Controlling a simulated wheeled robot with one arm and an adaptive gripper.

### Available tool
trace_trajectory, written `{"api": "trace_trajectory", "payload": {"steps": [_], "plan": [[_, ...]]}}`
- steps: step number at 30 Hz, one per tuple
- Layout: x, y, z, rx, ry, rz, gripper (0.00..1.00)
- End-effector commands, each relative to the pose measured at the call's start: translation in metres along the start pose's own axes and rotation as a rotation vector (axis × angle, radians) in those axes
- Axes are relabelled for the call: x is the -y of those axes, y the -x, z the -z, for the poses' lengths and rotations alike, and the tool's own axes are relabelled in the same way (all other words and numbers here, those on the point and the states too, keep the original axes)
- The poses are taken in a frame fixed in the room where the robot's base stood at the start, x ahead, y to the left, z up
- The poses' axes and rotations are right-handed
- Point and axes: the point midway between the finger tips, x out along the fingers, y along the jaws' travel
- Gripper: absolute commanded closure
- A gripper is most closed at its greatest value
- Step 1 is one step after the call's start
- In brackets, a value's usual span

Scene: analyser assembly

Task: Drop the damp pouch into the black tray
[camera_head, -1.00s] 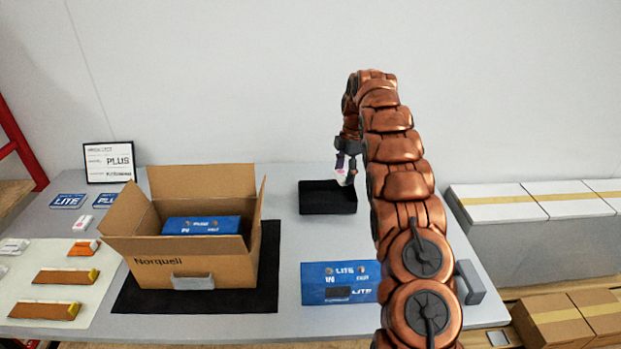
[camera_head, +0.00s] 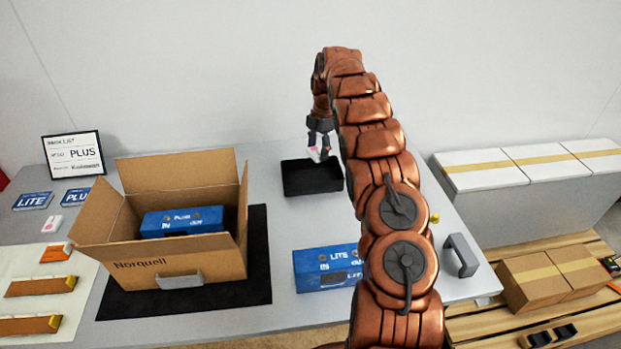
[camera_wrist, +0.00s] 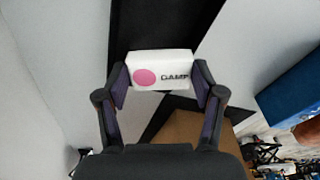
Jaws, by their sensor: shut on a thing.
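The damp pouch (camera_wrist: 160,72) is a small white packet with a pink dot and dark lettering, seen in the wrist view. My gripper (camera_head: 320,150) is shut on it, one finger at each end. In the head view the pouch (camera_head: 314,155) shows as a white and pink patch at the fingertips. The black tray (camera_head: 312,191) is an open dark box at the back of the table. The pouch is held above the back part of the tray. Dark tray surface (camera_wrist: 165,25) also shows behind the pouch in the wrist view.
An open Norquell carton (camera_head: 180,262) with a blue PLUS box (camera_head: 182,221) inside stands on a black mat (camera_head: 258,270) at the left. A blue LITE box (camera_head: 325,268) lies in front of the tray. A sign (camera_head: 73,155) stands at the back left.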

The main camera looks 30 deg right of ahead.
Motion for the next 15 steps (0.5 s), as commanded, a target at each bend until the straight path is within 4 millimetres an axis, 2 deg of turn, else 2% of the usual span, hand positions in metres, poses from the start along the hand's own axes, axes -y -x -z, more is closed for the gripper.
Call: {"api": "trace_trajectory", "payload": {"steps": [4,12,13,15], "plan": [[0.0003,-0.0083,-0.0011,0.0,0.0,0.0,0.56],[0.0,-0.0098,-0.0015,0.0,0.0,-0.001,0.56],[0.0,-0.0098,-0.0015,0.0,0.0,-0.001,0.3],[0.0,-0.0097,-0.0016,0.0,0.0,-0.001,0.23]]}}
